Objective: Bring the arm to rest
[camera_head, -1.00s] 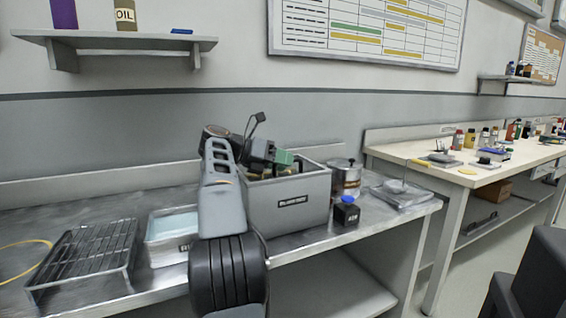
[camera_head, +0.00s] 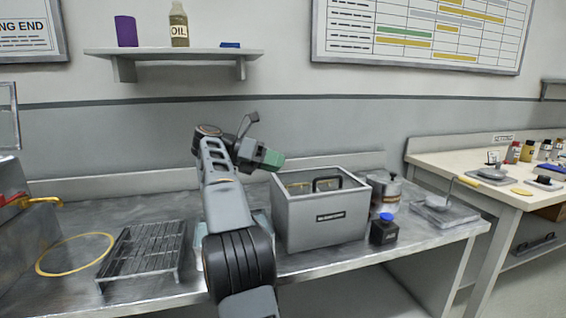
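My arm rises from the bottom of the head view in front of the steel bench (camera_head: 355,275) and bends to the right at its top. My gripper (camera_head: 268,157) is at the end of the arm, in the air above and left of the grey box. Its tip looks green. The fingers are too small to make out, so I cannot tell whether it is open or shut, or whether the green part is a held thing.
The open grey box (camera_head: 320,215) with a dark handle stands on the bench. Right of it are a dark bottle with a blue cap (camera_head: 384,229) and a metal pot (camera_head: 384,190). Left are a wire rack (camera_head: 145,250) and yellow ring (camera_head: 75,254). A shelf (camera_head: 170,53) hangs above.

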